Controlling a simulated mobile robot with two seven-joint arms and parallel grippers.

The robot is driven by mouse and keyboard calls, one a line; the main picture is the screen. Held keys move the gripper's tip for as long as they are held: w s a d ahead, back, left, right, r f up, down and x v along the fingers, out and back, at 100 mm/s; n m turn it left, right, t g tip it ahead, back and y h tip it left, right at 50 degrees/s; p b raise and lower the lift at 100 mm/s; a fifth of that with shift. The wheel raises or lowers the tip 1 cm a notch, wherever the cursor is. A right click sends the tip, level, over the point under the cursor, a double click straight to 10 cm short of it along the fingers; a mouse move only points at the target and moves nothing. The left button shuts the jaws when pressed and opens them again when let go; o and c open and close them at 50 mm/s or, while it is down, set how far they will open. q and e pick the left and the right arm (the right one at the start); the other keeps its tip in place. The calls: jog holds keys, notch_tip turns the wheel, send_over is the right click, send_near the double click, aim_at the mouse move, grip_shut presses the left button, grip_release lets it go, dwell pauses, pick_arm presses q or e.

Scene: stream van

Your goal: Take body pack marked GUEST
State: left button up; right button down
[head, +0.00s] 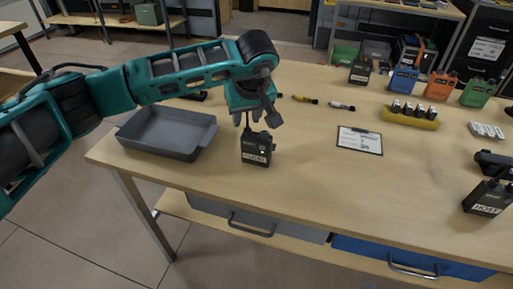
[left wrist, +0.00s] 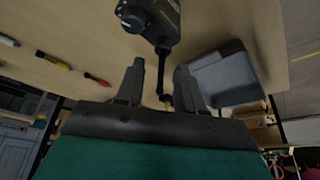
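The black body pack marked GUEST (head: 256,149) stands upright on the table in the head view, right of the grey tray. My left gripper (head: 252,119) is directly above it, pointing down. In the left wrist view the pack (left wrist: 157,22) is just beyond the open fingers (left wrist: 158,75). Its thin antenna reaches back between the two fingers, with a gap on each side. Whether a finger touches the pack cannot be told. My right gripper is in neither view.
A grey tray (head: 168,132) is near the table's left end. A black pack marked HOST (head: 487,199) stands at the right. A clipboard (head: 360,140), a yellow battery holder (head: 409,117) and several coloured packs lie farther back. Table is clear between GUEST and HOST packs.

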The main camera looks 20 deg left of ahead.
pick_arm(q)
jog(key=shift+f, duration=0.2)
grip_shut()
jog(key=shift+r, duration=0.1)
dwell(1.2)
